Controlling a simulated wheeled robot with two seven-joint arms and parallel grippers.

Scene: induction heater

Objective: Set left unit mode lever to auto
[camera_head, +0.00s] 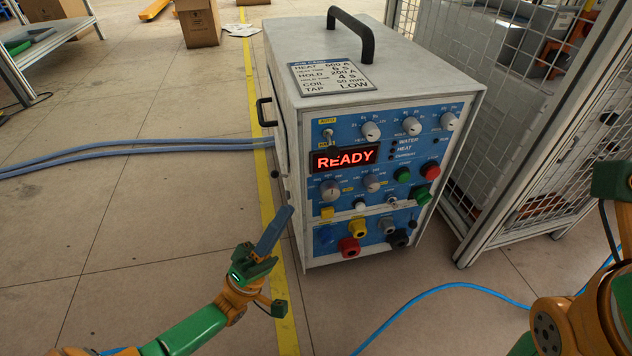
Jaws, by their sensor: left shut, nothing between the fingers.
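The heater unit (375,170) is a grey box with a blue control panel and a black top handle. Its small silver mode lever (328,133) sits at the panel's upper left, between a yellow AUTO label (327,121) and another yellow label just below. The lever seems to point up, but it is too small to be sure. My left gripper (286,212) is shut and empty, its blue-grey fingers pointing up and right, lower left of the panel and apart from the lever. My right arm shows at the right edge; its fingers are not seen.
A red READY display (345,159) lies just below the lever, with knobs, buttons and coloured sockets around it. A wire-mesh fence (540,150) stands right of the unit. A blue cable (440,288) crosses the floor in front. Floor left of the unit is mostly clear.

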